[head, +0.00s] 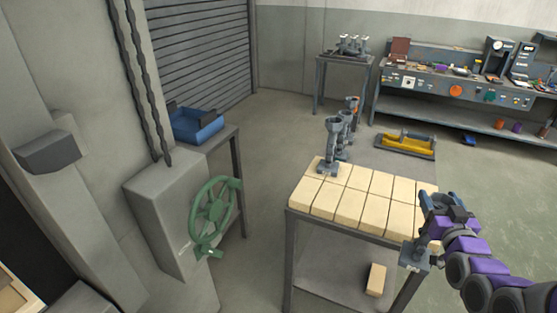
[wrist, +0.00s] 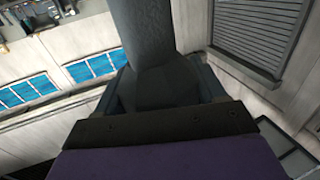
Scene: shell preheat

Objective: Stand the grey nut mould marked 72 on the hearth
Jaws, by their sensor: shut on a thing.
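The hearth (head: 345,208) is a table topped with pale firebricks. In the head view, my gripper (head: 436,212) is at its right front corner, at the end of the purple arm. It is shut on a grey mould (head: 415,258), whose lower part shows beside the table's edge. In the wrist view, the mould's thick grey stem (wrist: 165,40) rises between the jaws (wrist: 165,90). I cannot read a number on it.
The hearth's middle and front bricks are bare. A loose brick (head: 376,280) lies on the lower shelf. A green handwheel (head: 213,215) and blue bin (head: 198,126) are left. Several items stand on a back table (head: 345,60), beside a workbench (head: 455,85).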

